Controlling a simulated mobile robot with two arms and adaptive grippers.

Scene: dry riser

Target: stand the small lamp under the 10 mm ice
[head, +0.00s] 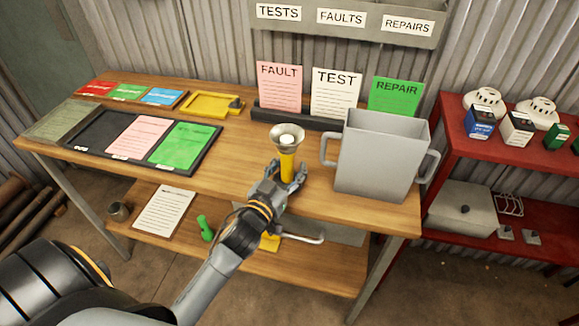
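The small lamp (287,163) has a yellow body and a flared silver head with a pale round bulb. It stands upright, head up, near the front edge of the wooden table. My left gripper (286,178) has its fingers around the lower yellow body and looks shut on it. The fingers hide the lamp's bottom end, so I cannot tell whether it touches the tabletop. My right gripper is not in view. I see nothing that I can recognise as the 10 mm ice.
A grey two-handled container (380,160) stands right of the lamp. A dark tray (88,128) with pink and green cards lies at left. FAULT, TEST and REPAIR cards stand behind in a dark holder (295,117). A red shelf (480,150) is at right. The wood (235,165) left of the lamp is clear.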

